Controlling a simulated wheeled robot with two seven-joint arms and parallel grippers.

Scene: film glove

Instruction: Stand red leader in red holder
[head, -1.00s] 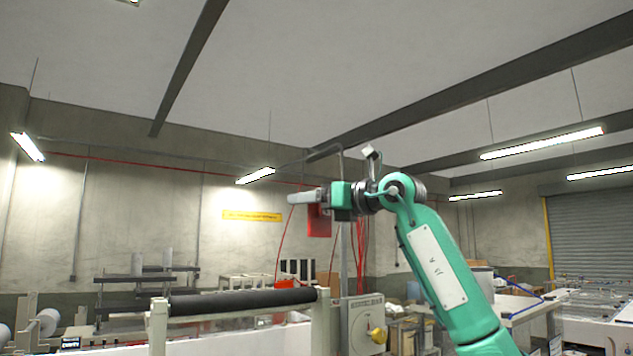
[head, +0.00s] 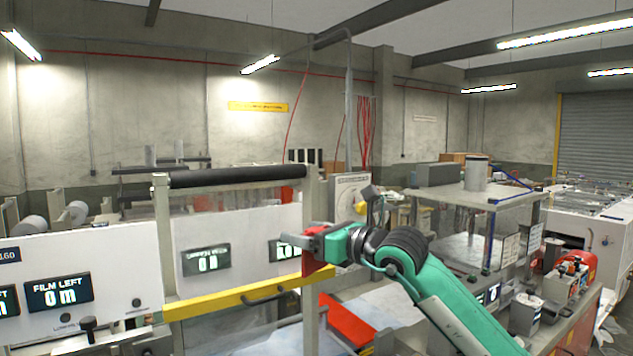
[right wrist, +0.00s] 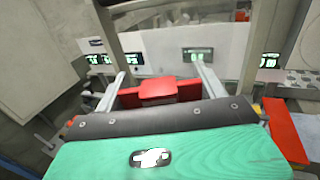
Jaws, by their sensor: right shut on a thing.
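My right gripper (head: 310,236) is raised near the middle of the head view and is shut on a red piece (head: 316,266), which I take for the red leader. It hangs below the fingers, in front of the machine frame. In the right wrist view the red piece (right wrist: 157,92) lies between the two fingers (right wrist: 161,75). I cannot tell which thing is the red holder. A red block-like thing (head: 577,266) stands on the bench at the right. My left gripper is not in view.
A white machine with displays (head: 62,290) fills the left, with a yellow bar (head: 235,298) and a black roller (head: 238,176). A red flat panel (head: 350,322) lies low beyond my right arm. A grey-topped table (head: 440,200) stands at the right.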

